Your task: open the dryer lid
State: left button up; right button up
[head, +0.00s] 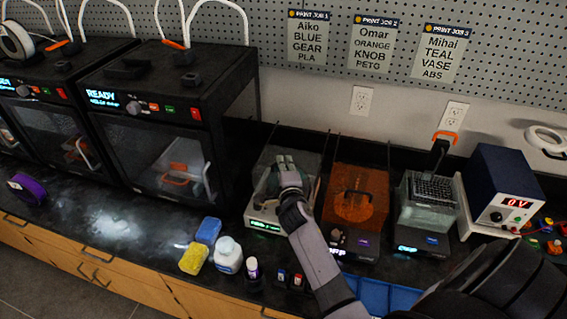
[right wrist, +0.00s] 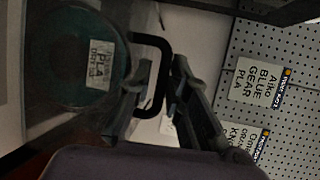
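The dryer (head: 264,224) with a green-lit front display stands on the dark counter, left of an orange-lidded unit. Its clear lid (head: 309,163) looks down and closed. My right gripper (head: 284,160) is over this lid and hides much of it. In the right wrist view, a teal spool with a "PLA" label (right wrist: 98,64) shows through the lid. A black loop handle (right wrist: 163,50) stands out from the lid. The fingers of my right gripper (right wrist: 162,75) are on either side of the handle bar, with a small gap showing. My left gripper is out of view.
The orange-lidded unit (head: 356,190) and another clear-lidded unit (head: 428,205) stand to the right, then a blue power supply (head: 497,190). Black printers (head: 168,95) stand left. A pegboard wall is behind.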

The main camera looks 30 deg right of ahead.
jog(key=shift+s+a, duration=0.1)
jog(key=shift+c, duration=0.5)
grip_shut()
